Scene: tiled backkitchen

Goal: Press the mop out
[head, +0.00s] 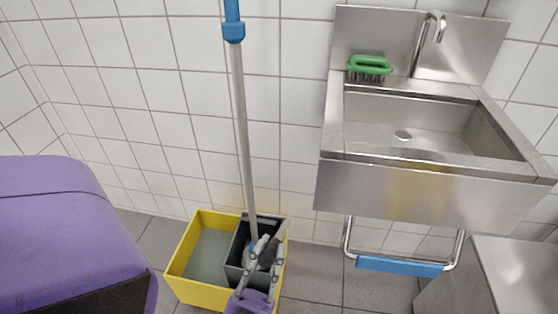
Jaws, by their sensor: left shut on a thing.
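The mop stands nearly upright, its grey handle (243,130) rising to a blue grip (233,30) at the top of the head view. Its lower end is inside the dark grey wringer (236,250), where the mop head is mostly hidden. The wringer sits on the right part of the yellow bucket (187,250). My left gripper (267,246) is at the wringer's right side, beside the mop handle. It is shut on what looks like the wringer's grey lever (281,233), largely covered by the fingers. My right gripper is out of view.
A steel sink (400,180) with a tap (429,40) hangs on the tiled wall to the right. A green brush (369,64) lies on its back left ledge. A blue-padded bar (400,266) is below it. A steel surface (520,270) stands at bottom right.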

